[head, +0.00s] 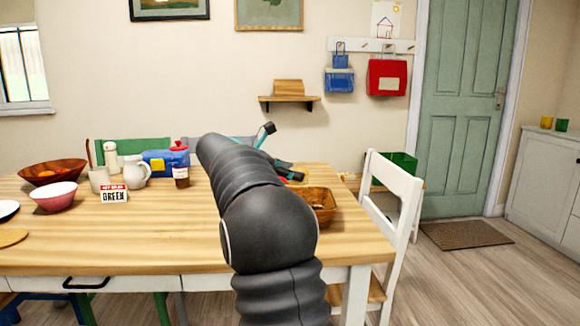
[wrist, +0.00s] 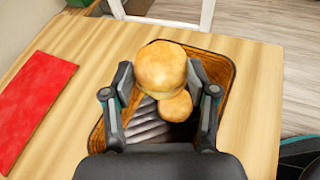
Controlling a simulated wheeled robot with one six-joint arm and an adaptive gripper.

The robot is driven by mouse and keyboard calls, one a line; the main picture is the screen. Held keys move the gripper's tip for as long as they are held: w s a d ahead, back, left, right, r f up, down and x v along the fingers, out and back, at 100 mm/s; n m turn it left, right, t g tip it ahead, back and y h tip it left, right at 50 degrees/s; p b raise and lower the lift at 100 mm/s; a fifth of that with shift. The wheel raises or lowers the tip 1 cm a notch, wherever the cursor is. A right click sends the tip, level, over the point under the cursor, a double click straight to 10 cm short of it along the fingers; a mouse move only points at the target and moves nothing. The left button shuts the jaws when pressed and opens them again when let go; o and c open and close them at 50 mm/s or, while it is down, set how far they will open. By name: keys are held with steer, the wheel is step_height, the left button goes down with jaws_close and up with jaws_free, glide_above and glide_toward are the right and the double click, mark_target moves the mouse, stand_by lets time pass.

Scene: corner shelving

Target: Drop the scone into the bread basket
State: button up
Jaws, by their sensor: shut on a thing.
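The scone (wrist: 160,66), round and golden brown, is between the two fingers of my gripper (wrist: 160,82) in the wrist view. My gripper is shut on it. The brown bread basket (wrist: 228,72) lies beneath the scone, with its rim showing around the fingers. A smaller round roll (wrist: 175,106) and a dark striped surface show inside it. In the head view the basket (head: 325,208) is at the table's right end, partly hidden by my arm. The scone cannot be made out there. How high the scone is above the basket is hard to tell.
A red flat item (wrist: 34,98) lies on the table left of the basket in the wrist view. A white chair (head: 395,190) stands at the table's right end. A pitcher (head: 135,170), a sign (head: 114,193) and bowls (head: 54,195) stand on the left.

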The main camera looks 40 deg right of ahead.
steer(key=shift+f, duration=0.1)
steer(key=o, duration=1.2)
steer(key=shift+a, duration=0.1)
steer(key=v, duration=1.2)
steer(key=s+a+f+m+t+y, duration=0.2)
steer(key=s+a+f+m+y, duration=0.2)
steer(key=s+a+f, duration=0.3)
steer(key=s+a+f+m+t+y, duration=0.2)
steer(key=s+a+f+m+y, duration=0.3)
steer(key=s, duration=0.9)
steer(key=s+a+f+m+t+y, duration=0.3)
steer(key=s+a+f+m, duration=0.3)
steer(key=s+a+f, duration=0.4)
steer(key=shift+s+a+f+y, duration=0.25)
steer(key=shift+a+f+y, duration=0.2)
steer(key=shift+y, duration=0.35)
